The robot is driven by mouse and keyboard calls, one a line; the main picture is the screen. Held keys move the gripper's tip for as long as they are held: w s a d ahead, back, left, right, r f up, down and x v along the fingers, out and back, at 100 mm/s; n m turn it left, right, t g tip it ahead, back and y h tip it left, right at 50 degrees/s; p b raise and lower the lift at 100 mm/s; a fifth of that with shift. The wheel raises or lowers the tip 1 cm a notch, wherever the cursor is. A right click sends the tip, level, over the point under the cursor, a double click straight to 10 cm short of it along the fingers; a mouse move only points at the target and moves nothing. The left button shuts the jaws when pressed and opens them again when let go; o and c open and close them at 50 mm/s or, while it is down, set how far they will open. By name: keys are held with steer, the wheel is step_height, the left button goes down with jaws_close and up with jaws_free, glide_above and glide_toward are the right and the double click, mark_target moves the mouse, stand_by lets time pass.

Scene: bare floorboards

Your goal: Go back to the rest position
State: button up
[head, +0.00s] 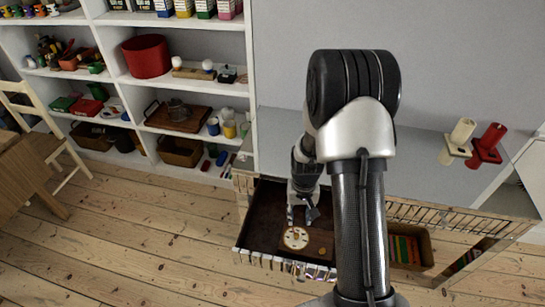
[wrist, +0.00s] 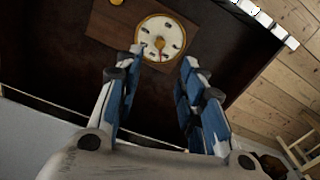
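My gripper (head: 303,213) hangs low over an open drawer (head: 258,212) with a dark inside, below the grey counter. In the wrist view my gripper (wrist: 162,60) is open, its two blue-padded fingers apart with nothing between them. A round cream dial (head: 296,238) with small dark marks and a pointer lies in the drawer, on a brown board. In the wrist view the dial (wrist: 161,38) is just beyond the fingertips, on the board (wrist: 118,24). I cannot tell whether a fingertip touches it.
The grey counter (head: 420,160) has cream (head: 458,140) and red (head: 488,145) holders at its right. Another open compartment (head: 408,247) holds coloured items. A white shelf unit (head: 120,100) and a chair (head: 50,150) stand left. Bare floorboards (head: 150,240) lie clear at the front left.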

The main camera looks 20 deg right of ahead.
steer(key=s+a+r+n+t, duration=0.1)
steer(key=s+a+r, duration=0.15)
steer(key=r, duration=0.75)
steer(key=s+a+r+n+t, duration=0.1)
steer(key=a+r, duration=0.3)
steer(key=r, duration=0.7)
steer(key=s+a+r+n+t, duration=0.1)
steer(key=s+a+r, duration=0.2)
steer(key=s+r, duration=0.2)
steer(key=s+a+r+n+t, duration=0.1)
steer(key=s+a+r, duration=0.2)
steer(key=s+r, duration=0.3)
steer(key=s, duration=0.5)
steer(key=shift+t, duration=0.3)
steer(key=shift+d, duration=0.1)
